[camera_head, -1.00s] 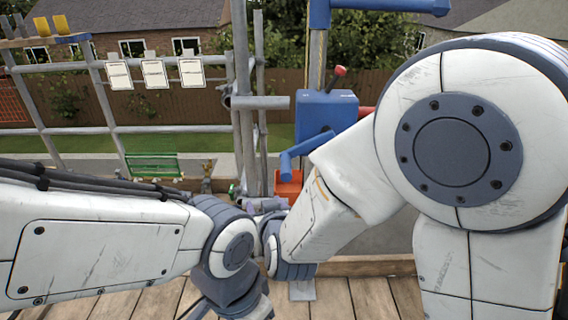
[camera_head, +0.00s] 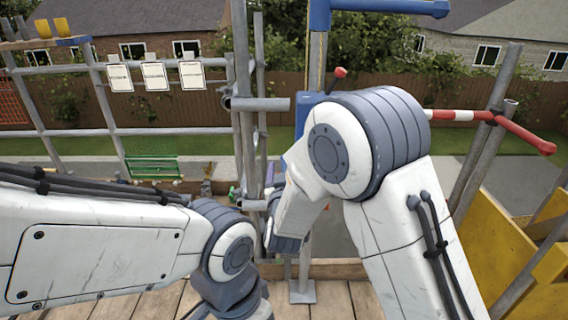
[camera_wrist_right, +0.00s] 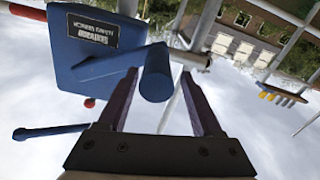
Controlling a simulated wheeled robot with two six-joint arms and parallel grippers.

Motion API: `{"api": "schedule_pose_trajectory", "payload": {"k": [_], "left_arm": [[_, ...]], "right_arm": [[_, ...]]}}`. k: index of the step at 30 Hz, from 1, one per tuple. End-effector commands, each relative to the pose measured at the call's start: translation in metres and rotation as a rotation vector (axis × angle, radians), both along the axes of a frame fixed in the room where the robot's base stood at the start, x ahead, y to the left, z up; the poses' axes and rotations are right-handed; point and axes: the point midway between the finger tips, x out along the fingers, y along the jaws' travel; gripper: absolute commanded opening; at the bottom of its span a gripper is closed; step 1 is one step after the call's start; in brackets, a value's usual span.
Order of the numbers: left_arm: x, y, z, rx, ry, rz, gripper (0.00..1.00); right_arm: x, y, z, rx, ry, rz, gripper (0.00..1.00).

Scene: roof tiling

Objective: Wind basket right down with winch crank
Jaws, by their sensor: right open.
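The winch is a blue box (camera_wrist_right: 95,45) with a dark label, seen upside down in the right wrist view. In the head view my right arm hides most of it. Its red-knobbed lever (camera_head: 340,72) sticks up behind my arm. The blue crank handle (camera_wrist_right: 155,78) shows end-on in the right wrist view. My right gripper (camera_wrist_right: 159,84) is open, one dark finger on each side of the handle; I cannot tell if they touch it. In the head view its fingers are hidden. My left gripper is out of view, and no basket can be made out.
A blue hoist arm (camera_head: 390,6) tops the post. Grey scaffold tubes (camera_head: 243,90) stand just left of the winch. A red-and-white bar (camera_head: 465,115) and yellow panels (camera_head: 490,250) are at right. Wooden deck boards (camera_head: 330,300) lie below.

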Motion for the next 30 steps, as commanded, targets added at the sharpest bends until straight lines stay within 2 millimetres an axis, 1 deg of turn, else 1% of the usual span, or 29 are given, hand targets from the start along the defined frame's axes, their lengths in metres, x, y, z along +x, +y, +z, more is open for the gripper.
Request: {"api": "schedule_pose_trajectory", "payload": {"k": [1, 4, 13, 14, 15, 17, 18, 19, 24, 30], "left_arm": [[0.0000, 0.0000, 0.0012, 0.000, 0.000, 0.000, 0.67], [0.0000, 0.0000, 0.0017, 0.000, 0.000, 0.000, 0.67], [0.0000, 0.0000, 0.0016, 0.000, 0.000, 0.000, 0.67], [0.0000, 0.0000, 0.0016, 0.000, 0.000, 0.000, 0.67], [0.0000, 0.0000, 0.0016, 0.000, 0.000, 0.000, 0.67], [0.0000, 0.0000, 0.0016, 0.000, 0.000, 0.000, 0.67], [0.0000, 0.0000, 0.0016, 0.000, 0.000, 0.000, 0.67], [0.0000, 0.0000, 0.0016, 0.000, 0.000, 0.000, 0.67], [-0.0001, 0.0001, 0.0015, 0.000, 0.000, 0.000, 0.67], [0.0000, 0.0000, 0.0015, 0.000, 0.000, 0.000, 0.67]], "right_arm": [[0.0055, -0.0003, -0.0001, 0.000, 0.001, -0.001, 0.67], [0.0120, -0.0003, 0.0003, 0.000, 0.000, 0.000, 0.67], [0.0142, 0.0000, -0.0003, -0.001, 0.000, 0.001, 0.67], [0.0142, 0.0000, -0.0003, -0.001, 0.000, 0.001, 0.59], [0.0142, 0.0000, -0.0002, -0.001, 0.000, 0.001, 0.44], [0.0141, 0.0000, -0.0002, 0.000, 0.000, 0.001, 0.21], [0.0140, 0.0002, -0.0002, 0.000, 0.000, 0.002, 0.06], [0.0139, 0.0005, -0.0004, -0.001, 0.001, 0.002, 0.00], [0.0135, 0.0028, -0.0017, -0.002, 0.004, 0.006, 0.00], [0.0137, 0.0005, -0.0013, -0.001, 0.004, 0.002, 0.00]]}}
